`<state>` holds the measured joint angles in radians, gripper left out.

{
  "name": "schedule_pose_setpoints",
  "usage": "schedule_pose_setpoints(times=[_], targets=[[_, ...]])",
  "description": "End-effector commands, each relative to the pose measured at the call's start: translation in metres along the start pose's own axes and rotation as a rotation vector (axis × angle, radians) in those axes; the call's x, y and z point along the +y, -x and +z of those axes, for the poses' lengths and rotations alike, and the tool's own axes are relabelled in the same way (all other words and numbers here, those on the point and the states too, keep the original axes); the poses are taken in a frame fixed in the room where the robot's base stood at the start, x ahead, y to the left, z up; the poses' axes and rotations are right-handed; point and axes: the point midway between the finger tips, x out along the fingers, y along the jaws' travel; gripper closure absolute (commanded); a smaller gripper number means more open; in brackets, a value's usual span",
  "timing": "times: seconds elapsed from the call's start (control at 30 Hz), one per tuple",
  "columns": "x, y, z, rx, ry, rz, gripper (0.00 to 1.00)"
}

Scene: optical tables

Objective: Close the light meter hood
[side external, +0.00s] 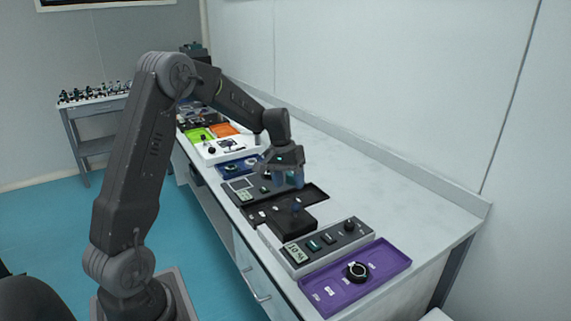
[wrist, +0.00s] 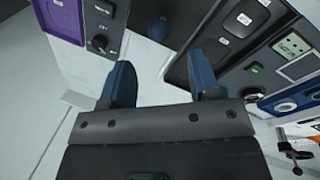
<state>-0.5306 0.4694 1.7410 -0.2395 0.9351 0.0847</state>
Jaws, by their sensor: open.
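A low black box (side external: 285,218) with a dark bluish round knob (side external: 295,206) stands on the bench below and in front of my gripper. It may be the light meter with its hood, but I cannot tell for sure or see how far the hood is open. The round knob also shows at the top of the wrist view (wrist: 158,30). My gripper (side external: 288,179) is above the bench, apart from the box.
A grey control box (side external: 318,242) with a knob and a purple tray (side external: 352,276) with a black ring stand at the near end. Bare bench runs along the wall.

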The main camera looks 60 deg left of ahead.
Motion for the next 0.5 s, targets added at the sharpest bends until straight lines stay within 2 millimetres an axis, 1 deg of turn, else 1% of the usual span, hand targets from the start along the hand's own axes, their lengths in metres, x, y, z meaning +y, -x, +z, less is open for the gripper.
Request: schedule_pose_setpoints(times=[0.03,0.2,0.33,0.5], targets=[[0.000,0.013,-0.001,0.005,0.000,0.000,0.44],[-0.001,0.041,-0.001,0.003,0.000,0.000,0.44],[0.000,0.054,0.000,0.001,0.000,0.000,0.44],[0.000,0.059,0.000,0.000,0.000,0.000,0.44]])
